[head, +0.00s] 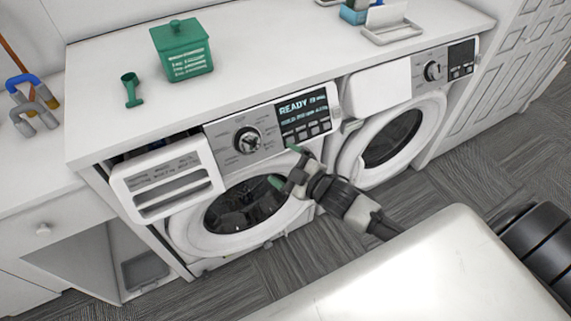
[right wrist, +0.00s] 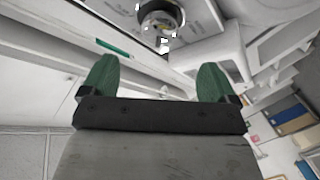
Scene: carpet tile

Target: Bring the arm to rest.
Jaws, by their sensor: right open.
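My right gripper (head: 285,166) is in front of the left washing machine (head: 208,243), near the upper right of its round door (head: 247,203) and below its display. Its green fingertips are apart with nothing between them. In the right wrist view the two green fingers (right wrist: 157,73) also stand wide apart and empty. Whether a fingertip touches the machine I cannot tell. The left machine's detergent drawer (head: 168,180) is pulled out, its round door looks closed, and its display (head: 302,113) reads READY. My left gripper is not in view.
A green box (head: 183,52) and a green scoop (head: 131,90) sit on the white countertop (head: 260,40). A second machine (head: 395,125) stands to the right. A white tray (head: 392,32) is at the back right. Grey carpet (head: 440,185) is clear on the right.

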